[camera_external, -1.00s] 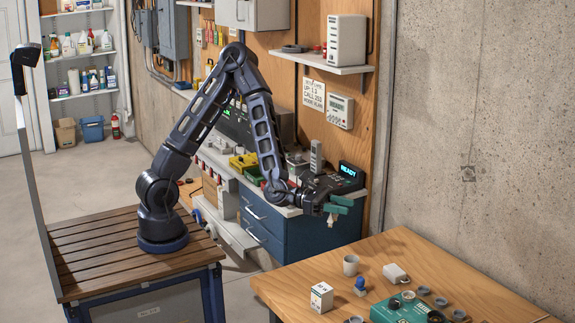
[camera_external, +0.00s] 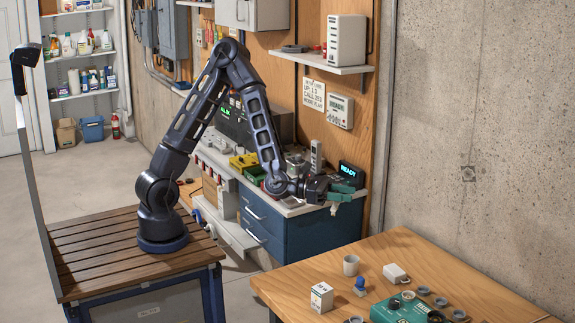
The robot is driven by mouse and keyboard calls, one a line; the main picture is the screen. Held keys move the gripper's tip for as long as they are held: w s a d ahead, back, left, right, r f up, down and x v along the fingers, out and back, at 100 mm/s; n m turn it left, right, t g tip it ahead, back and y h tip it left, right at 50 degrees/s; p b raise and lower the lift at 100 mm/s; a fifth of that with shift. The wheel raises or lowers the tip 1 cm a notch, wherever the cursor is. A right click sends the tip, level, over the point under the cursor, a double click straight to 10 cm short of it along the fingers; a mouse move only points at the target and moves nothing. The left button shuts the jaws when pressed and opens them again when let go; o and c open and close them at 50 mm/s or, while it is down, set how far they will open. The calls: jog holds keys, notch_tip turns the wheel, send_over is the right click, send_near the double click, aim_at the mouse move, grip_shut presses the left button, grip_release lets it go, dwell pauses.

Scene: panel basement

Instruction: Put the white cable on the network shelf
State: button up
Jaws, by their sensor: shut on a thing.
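My gripper (camera_external: 345,193) with teal fingers is low at the right end of the blue cabinet's worktop, just in front of the lit READY device. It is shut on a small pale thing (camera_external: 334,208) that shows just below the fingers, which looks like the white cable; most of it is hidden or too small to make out. The network shelf (camera_external: 345,70) is a white board high on the wooden wall panel, well above my gripper. A white router-like box (camera_external: 346,40) stands upright on its right part, and a dark flat item (camera_external: 294,48) lies at its left.
The READY display device (camera_external: 350,174) stands close behind my gripper, with a grey handset (camera_external: 316,156) to its left. A paper sign (camera_external: 314,94) and a white wall box (camera_external: 340,110) hang below the shelf. A wooden table (camera_external: 450,265) with a mug and small items is at front right.

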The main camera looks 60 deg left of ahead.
aim_at(335, 207)
jog(key=w+a+r+n+t+y, duration=0.1)
jog(key=w+a+r+y, duration=0.1)
jog(key=r, duration=0.1)
jog(key=shift+a+n+t, duration=0.2)
jog(key=shift+n+t, duration=0.2)
jog(key=shift+f, duration=0.1)
jog(key=s+d+f+m+g+h, duration=0.1)
jog(key=f, duration=0.1)
jog(key=s+d+f+m+g+h, duration=0.1)
jog(key=s+d+f, duration=0.1)
jog(key=s+d+f+m+g+h, duration=0.1)
jog(key=f+g, duration=0.1)
jog(key=shift+s+d+m, duration=0.2)
jog(key=shift+m, duration=0.1)
jog(key=s+d+f+m+g+h, duration=0.3)
jog(key=s+f+g, duration=0.2)
jog(key=s+f, duration=0.2)
jog(key=shift+s+m+g, duration=0.3)
jog(key=shift+s+m, duration=0.1)
jog(key=shift+s, duration=0.05)
jog(key=shift+f, duration=4.8)
jog(key=shift+f, duration=0.2)
